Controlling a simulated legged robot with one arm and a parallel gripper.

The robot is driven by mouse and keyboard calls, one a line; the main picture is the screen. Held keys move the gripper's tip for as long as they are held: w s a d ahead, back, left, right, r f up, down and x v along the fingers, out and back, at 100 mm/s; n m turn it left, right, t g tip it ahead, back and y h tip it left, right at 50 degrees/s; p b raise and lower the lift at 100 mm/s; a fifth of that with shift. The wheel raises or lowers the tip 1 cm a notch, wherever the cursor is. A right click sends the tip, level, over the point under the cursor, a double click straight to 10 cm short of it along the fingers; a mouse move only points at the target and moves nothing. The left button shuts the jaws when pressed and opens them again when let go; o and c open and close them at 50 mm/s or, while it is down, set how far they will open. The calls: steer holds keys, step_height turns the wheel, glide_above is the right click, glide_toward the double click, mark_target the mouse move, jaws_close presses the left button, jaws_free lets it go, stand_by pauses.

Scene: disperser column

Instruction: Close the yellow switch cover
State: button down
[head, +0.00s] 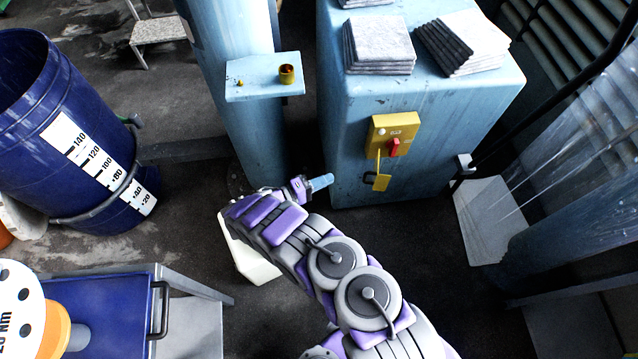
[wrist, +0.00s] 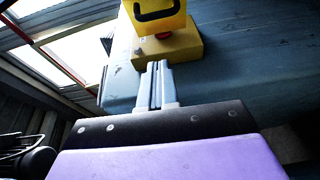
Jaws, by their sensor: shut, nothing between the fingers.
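The yellow switch box (head: 397,128) is mounted on the front of the light blue cabinet (head: 450,140). A red switch (head: 393,147) sits on its face. The yellow cover (head: 379,181) hangs open below the box. In the wrist view the cover (wrist: 158,14), with a dark U-shaped part, stands out from the box (wrist: 170,46), and a bit of red shows between them. My gripper (head: 325,182) is shut and empty, left of the cover and apart from it in the head view. In the wrist view its fingertips (wrist: 157,68) point toward the box.
A blue column (head: 240,110) with a small shelf (head: 262,91) stands left of the cabinet. Stacks of grey slabs (head: 379,45) lie on the cabinet top. A blue barrel (head: 60,120) and a blue cart (head: 110,310) are at the left. Dark floor is clear before the cabinet.

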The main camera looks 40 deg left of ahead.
steer(key=b, duration=0.2)
glide_toward(376, 170)
steer(key=w+a+f, duration=0.2)
steer(key=a, duration=0.1)
steer(key=shift+w+d+r, duration=0.15)
steer(key=shift+w+d, duration=0.05)
steer(key=shift+d, duration=0.45)
steer(key=shift+w+d+r, duration=0.15)
steer(key=shift+w+d, duration=0.05)
steer(key=shift+d, duration=0.5)
steer(key=shift+d, duration=0.2)
